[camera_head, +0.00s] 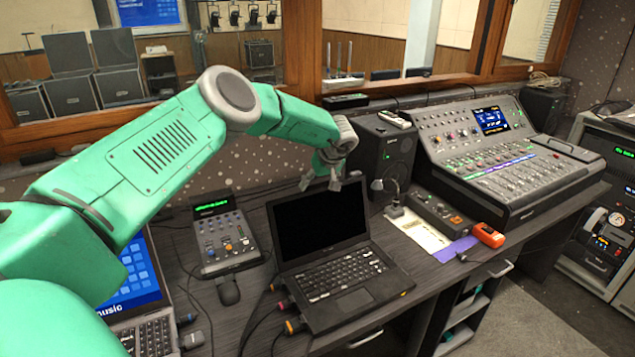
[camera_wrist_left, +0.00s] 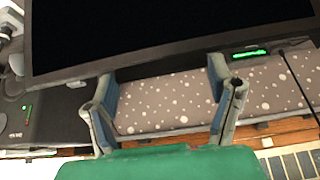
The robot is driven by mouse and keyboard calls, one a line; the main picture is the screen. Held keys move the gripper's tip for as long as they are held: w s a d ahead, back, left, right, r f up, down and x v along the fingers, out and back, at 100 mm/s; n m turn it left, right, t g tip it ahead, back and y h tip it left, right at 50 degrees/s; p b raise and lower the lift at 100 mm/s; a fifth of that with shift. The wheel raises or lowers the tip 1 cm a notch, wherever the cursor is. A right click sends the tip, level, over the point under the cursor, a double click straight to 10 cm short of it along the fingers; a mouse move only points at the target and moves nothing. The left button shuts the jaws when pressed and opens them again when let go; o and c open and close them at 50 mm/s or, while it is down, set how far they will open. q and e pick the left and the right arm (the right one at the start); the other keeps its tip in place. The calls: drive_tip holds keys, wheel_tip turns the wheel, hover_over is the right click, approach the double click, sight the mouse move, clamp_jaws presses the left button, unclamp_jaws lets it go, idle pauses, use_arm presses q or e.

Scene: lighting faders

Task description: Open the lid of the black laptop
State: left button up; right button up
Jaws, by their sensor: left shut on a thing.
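The black laptop (camera_head: 345,275) stands on the dark desk with its lid (camera_head: 320,222) raised, its dark screen and keyboard showing. The exact finger contact is partly hidden. My right gripper is not in view.
A small control box (camera_head: 222,235) and a second laptop (camera_head: 135,285) stand to the left. A black speaker (camera_head: 385,155), a small lamp (camera_head: 394,205) and an orange device (camera_head: 488,235) are to the right, with a large mixing console (camera_head: 510,165) beyond.

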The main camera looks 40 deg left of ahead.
use_arm(q)
drive_tip(key=shift+s+d+f, duration=0.2)
drive_tip(key=shift+d+f, duration=0.05)
drive_tip(key=shift+d, duration=0.2)
drive_tip(key=o, duration=1.7)
drive_tip(key=shift+o, duration=0.2)
drive_tip(key=shift+w+a+f, duration=0.1)
drive_tip(key=shift+w+a, duration=0.2)
drive_tip(key=shift+a, duration=0.3)
drive_tip(key=v, duration=1.2)
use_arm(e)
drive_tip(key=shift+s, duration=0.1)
use_arm(q)
drive_tip(key=shift+w+a+f, duration=0.1)
drive_tip(key=shift+a+f, duration=0.05)
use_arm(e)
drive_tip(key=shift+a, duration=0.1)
